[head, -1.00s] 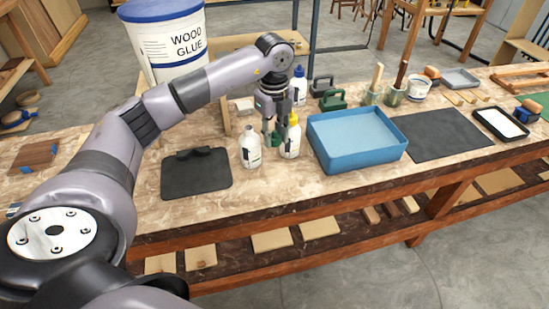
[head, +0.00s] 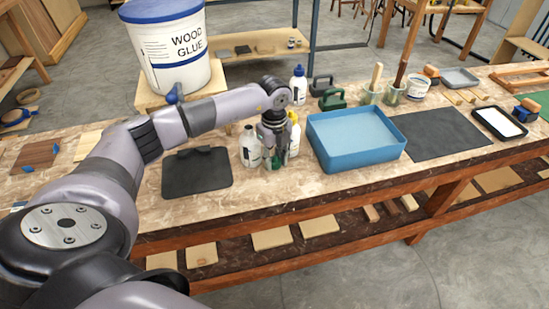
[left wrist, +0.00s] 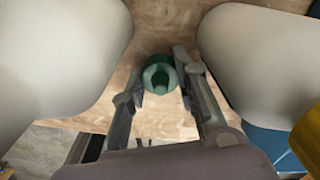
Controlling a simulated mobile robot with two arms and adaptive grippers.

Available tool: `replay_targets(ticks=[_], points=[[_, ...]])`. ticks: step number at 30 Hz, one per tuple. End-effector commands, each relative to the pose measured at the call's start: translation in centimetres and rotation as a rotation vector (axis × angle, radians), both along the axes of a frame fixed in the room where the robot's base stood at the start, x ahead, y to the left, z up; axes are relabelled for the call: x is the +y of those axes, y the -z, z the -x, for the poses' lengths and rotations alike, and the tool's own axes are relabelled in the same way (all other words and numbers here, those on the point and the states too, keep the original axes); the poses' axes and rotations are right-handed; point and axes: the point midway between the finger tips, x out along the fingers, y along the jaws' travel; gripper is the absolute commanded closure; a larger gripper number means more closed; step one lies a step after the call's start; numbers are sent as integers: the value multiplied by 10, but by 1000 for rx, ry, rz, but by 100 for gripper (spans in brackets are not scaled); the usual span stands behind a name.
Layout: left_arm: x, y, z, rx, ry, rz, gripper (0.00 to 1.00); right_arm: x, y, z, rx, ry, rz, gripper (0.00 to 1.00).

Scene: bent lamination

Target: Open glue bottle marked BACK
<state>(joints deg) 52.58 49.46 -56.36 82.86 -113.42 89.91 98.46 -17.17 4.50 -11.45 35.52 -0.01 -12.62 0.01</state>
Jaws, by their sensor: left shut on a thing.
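Two white glue bottles stand side by side on the workbench in the head view. The right bottle (head: 294,136) has a yellow cap and is partly hidden by my gripper. I cannot read BACK on either. My left gripper (head: 274,161) points down between and in front of them, shut on a small green cap (head: 275,155). In the left wrist view, the green cap (left wrist: 160,75) sits between the fingertips, with pale bottle bodies on both sides.
A blue tray (head: 318,150) stands right of the bottles, and a dark mat (head: 195,182) lies to the left. A blue-capped bottle (head: 298,88) and a green-handled tool (head: 332,101) stand behind. The bench front edge is close to the gripper.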

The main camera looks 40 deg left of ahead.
Motion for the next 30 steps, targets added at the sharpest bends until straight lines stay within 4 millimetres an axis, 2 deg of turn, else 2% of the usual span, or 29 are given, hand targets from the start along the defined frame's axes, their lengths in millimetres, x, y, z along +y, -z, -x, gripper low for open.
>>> replay_targets(ticks=[2, 3, 6, 14, 19, 23, 30], points=[[0, 4, 0, 1, 0, 0, 100, 0, 3, 0, 0, 0, 0, 29], [0, 3, 0, 0, 0, 0, 70, 0, 2, 0, 0, 0, 0, 29], [0, 3, 0, 1, 0, 0, 64, 0, 1, 0, 0, 0, 0, 29], [0, 3, 0, 2, 0, -1, 64, 0, 1, 0, 0, 0, 0, 29], [0, -9, 0, -1, -1, -1, 64, 0, 1, 0, 0, 0, 0, 29], [1, -32, -1, -4, -1, -1, 64, 0, 6, 0, 0, 0, 0, 29], [0, -85, -1, -4, 1, 0, 64, 0, 14, 0, 0, 0, 0, 29]])
